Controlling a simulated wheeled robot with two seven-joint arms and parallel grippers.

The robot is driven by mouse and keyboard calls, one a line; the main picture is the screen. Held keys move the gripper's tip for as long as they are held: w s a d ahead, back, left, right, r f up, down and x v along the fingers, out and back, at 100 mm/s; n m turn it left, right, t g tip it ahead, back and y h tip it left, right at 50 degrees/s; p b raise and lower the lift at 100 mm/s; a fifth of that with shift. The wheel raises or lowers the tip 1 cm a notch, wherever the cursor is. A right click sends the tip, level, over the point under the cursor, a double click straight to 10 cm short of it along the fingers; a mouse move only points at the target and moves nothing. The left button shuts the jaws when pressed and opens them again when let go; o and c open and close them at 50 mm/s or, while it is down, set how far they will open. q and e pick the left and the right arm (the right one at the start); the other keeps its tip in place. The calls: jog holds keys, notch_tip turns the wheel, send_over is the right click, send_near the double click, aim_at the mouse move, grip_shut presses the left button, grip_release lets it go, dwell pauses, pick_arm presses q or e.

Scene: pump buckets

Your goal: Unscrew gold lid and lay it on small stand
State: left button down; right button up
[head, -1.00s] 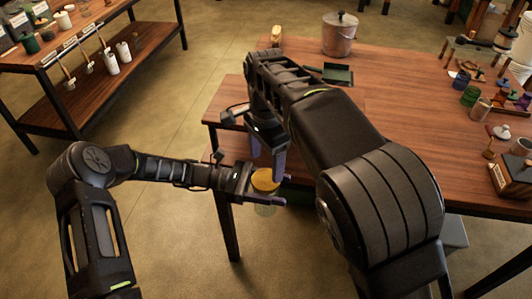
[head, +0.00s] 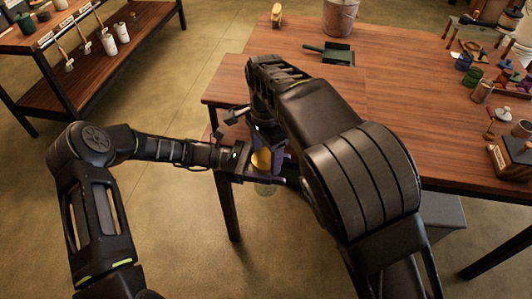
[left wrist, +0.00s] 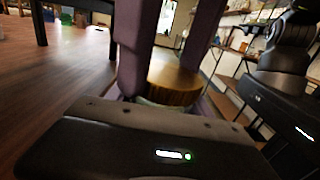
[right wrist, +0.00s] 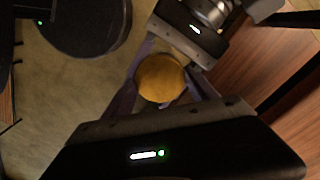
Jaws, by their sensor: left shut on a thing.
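The gold lid (head: 262,161) sits on a clear, greenish jar (head: 265,189). My left gripper (head: 270,178) comes in from the left and is shut on the jar below the lid, holding it in the air beside the table. My right gripper (head: 264,152) points down over the jar, its purple fingers on either side of the lid. In the right wrist view the round lid (right wrist: 161,78) lies between spread fingers. In the left wrist view the lid's side (left wrist: 174,82) shows between the same fingers; contact is unclear. I cannot make out the small stand with certainty.
The wooden table (head: 400,90) fills the right side, with a green dustpan-like tool (head: 335,53), a metal bucket (head: 341,16) and small pots at its right. A shelf unit (head: 105,75) stands at the upper left. Open floor lies around the arms.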

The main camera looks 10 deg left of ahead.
jog(key=c, duration=0.8)
jog(key=n, duration=0.3)
jog(key=shift+n, duration=0.3)
jog(key=o, duration=1.6)
jog(key=shift+c, duration=0.2)
jog(key=shift+a+r, duration=0.1)
jog(key=shift+r, duration=0.05)
jog(key=shift+r, duration=2.15)
